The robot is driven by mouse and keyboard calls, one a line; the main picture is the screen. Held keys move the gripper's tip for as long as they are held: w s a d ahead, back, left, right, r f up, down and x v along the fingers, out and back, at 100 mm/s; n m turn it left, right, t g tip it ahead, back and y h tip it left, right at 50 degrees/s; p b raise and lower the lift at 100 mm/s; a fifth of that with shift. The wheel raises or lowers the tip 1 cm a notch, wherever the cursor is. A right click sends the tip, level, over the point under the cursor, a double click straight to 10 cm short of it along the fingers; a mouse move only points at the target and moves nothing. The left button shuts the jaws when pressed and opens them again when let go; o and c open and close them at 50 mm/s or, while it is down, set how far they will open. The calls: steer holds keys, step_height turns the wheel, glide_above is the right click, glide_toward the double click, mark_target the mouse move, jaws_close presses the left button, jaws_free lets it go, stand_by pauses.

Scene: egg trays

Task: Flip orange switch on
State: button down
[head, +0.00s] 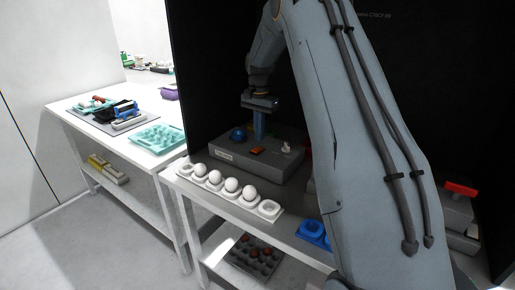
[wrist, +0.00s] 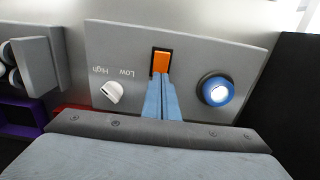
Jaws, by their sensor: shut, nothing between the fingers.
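The orange switch (head: 257,150) is a small rocker on top of a grey control box (head: 240,161) on the table. In the wrist view the orange switch (wrist: 160,62) sits in a dark frame, between a white knob marked Low and High and a round blue button. My gripper (head: 260,136) points down over the box, behind the switch in the head view. In the wrist view my gripper's closed blue fingers (wrist: 162,78) reach the near edge of the switch and hide that end. I cannot tell whether they touch it.
The blue button (wrist: 216,90) appears lit, right of my fingers; the white knob (wrist: 112,92) is at their left. A white tray (head: 270,209) with several eggs lies before the box. A teal tray (head: 157,138) stands on the left table. A dark wall rises behind.

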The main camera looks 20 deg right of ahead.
mark_target(259, 148)
steer(key=shift+r+p, duration=0.85)
steer(key=shift+r, duration=1.1)
